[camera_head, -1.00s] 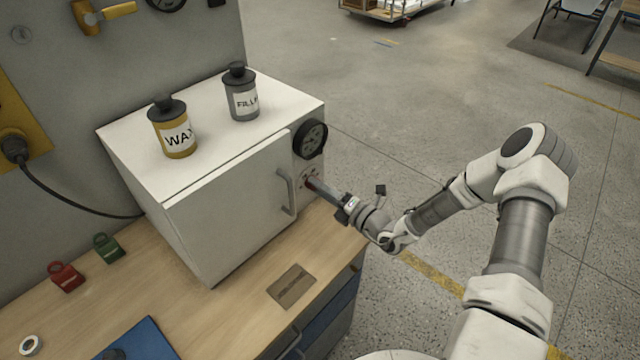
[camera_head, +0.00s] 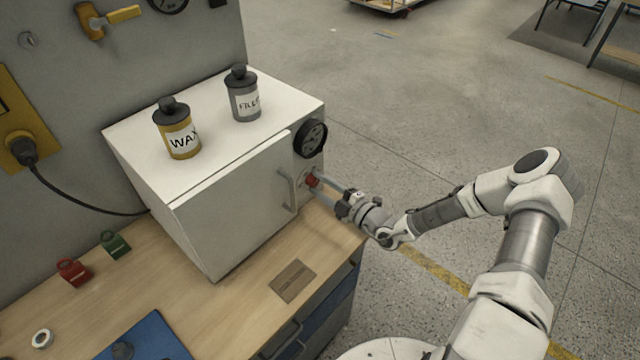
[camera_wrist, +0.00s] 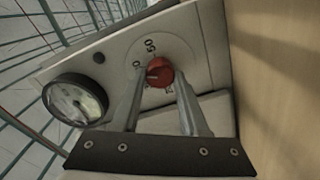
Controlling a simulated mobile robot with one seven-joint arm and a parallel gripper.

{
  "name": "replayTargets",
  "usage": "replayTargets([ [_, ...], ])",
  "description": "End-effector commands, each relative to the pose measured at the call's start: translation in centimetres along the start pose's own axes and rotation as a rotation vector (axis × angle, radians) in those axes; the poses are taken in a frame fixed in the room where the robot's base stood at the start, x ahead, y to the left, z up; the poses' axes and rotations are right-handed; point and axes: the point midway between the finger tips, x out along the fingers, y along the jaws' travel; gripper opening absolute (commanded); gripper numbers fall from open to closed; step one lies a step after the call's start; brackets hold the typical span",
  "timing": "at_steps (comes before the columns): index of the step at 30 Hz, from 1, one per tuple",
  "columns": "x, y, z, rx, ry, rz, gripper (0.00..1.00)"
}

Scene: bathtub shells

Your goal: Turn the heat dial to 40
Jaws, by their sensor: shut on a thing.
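The heat dial is a red round knob (camera_head: 313,181) low on the right part of the white oven's front (camera_head: 235,215). In the wrist view the red knob (camera_wrist: 160,72) sits on a pale round plate (camera_wrist: 150,48) with dark numbers. A 60 is readable; other marks are partly covered by the fingers. My gripper (camera_head: 320,184) reaches the knob from the right. In the wrist view its two fingertips (camera_wrist: 159,80) lie on either side of the knob, shut on it. I cannot read the dial's exact setting.
A black gauge (camera_head: 311,137) sits above the knob, and the oven door handle (camera_head: 288,190) is just left of it. Wax (camera_head: 178,135) and filler (camera_head: 243,98) bottles stand on the oven. A brown plate (camera_head: 293,281) lies on the bench. Open floor is at right.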

Motion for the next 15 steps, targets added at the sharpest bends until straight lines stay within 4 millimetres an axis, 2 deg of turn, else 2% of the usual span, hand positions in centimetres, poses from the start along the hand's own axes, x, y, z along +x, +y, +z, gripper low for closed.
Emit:
replayTargets([
  [15,-0.03,-0.05,0.01,0.061,0.0,-0.001,0.0],
])
